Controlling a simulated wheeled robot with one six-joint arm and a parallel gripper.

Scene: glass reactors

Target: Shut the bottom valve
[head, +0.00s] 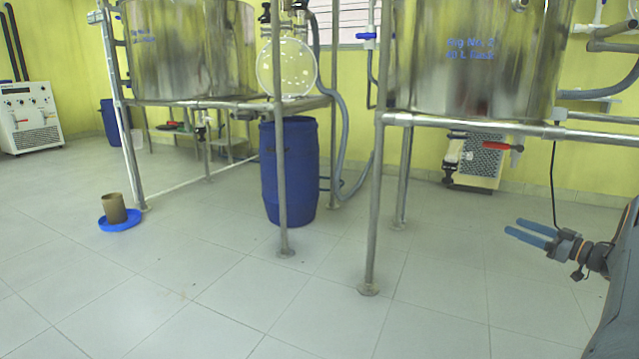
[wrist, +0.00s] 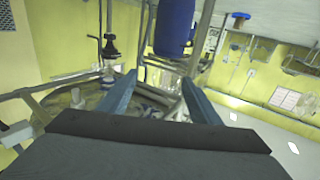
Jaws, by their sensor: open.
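Under the steel vessel (head: 480,60) on the right hangs a bottom outlet in the head view. A red lever (head: 497,146) lies nearly level there, beside a small grey fitting (head: 516,150). A white and black fitting (head: 453,155) hangs to its left. I cannot tell how these parts join. My gripper (head: 515,226) has two blue fingers, is open and empty, and is below the red lever in the picture, apart from it. In the wrist view my gripper (wrist: 160,88) also shows spread fingers with nothing held. The red lever cannot be made out there.
A steel frame leg (head: 376,210) and a crossbar (head: 440,122) stand left of and above my gripper. A black cable (head: 553,185) hangs close by. A blue barrel (head: 300,170) stands between the vessels. The floor in front is clear.

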